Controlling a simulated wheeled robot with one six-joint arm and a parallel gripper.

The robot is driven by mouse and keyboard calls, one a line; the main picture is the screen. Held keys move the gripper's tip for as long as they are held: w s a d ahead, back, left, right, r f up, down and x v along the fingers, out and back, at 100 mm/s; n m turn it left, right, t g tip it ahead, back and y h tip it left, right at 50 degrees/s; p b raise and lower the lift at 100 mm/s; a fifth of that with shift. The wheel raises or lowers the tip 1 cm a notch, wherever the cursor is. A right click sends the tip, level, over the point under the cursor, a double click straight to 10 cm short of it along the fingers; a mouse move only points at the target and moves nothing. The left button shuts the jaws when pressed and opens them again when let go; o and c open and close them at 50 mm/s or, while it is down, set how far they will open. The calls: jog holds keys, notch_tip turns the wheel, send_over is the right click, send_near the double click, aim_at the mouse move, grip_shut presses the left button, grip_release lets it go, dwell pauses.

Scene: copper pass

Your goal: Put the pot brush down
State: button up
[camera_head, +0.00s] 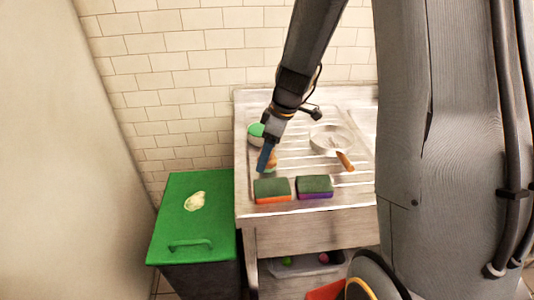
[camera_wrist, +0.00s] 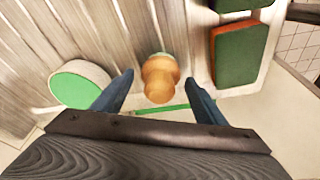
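The pot brush shows in the wrist view as a round wooden knob (camera_wrist: 160,75) with a little green beneath it. It seems to stand upright on the ribbed drainboard (camera_wrist: 30,50). In the head view the brush (camera_head: 271,161) is partly hidden behind a finger. My gripper (camera_wrist: 160,97) is open, with one blue finger on each side of the knob and a visible gap on both sides. In the head view my gripper (camera_head: 266,155) is low over the left part of the drainboard (camera_head: 300,151).
Two green-topped sponges, one orange-sided (camera_head: 272,190) and one purple-sided (camera_head: 314,187), lie along the front edge. A green-topped round container (camera_head: 256,131) stands behind my gripper. A pan (camera_head: 331,139) with a wooden handle lies right. A green lidded bin (camera_head: 180,222) stands left.

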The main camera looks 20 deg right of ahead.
jog(key=shift+r, duration=0.1)
jog(key=b+v, duration=0.1)
jog(key=v, duration=1.1)
